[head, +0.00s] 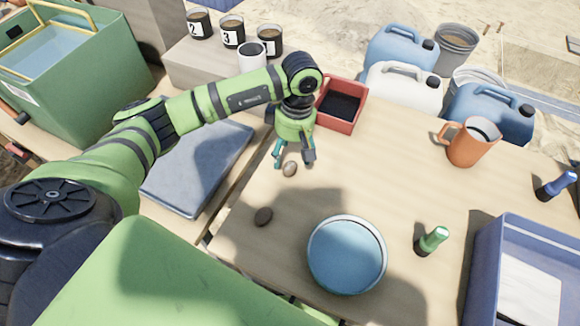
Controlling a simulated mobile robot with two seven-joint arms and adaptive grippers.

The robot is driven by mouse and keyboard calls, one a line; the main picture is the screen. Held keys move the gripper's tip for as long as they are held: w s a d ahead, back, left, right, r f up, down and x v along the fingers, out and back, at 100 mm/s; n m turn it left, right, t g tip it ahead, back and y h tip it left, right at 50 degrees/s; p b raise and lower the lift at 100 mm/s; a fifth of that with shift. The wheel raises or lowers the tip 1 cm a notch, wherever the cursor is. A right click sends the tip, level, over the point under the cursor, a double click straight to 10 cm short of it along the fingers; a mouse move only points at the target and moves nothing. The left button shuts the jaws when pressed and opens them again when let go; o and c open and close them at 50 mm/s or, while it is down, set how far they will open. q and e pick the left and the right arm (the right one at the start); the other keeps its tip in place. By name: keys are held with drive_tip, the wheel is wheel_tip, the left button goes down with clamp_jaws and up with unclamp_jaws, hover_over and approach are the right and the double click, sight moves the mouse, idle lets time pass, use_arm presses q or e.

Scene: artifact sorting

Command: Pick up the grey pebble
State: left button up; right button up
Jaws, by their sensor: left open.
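A small grey-beige pebble (290,169) lies on the wooden table. My left gripper (293,160) points down over it with its fingers open, one on either side or close by; I cannot tell whether they touch it. A second, darker brown pebble (263,216) lies on the table nearer to me, in shadow and apart from the gripper. My right gripper does not show.
A blue bin (487,262) is at the right. Jerrycans (404,88) stand behind. The table's middle is clear.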

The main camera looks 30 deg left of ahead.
sight(290, 165)
use_arm(q)
drive_tip(key=shift+s+f, duration=0.15)
drive_tip(key=shift+f, duration=0.8)
drive_tip(key=shift+s+f, duration=0.1)
drive_tip(key=shift+f, duration=0.8)
drive_tip(key=c, duration=1.3)
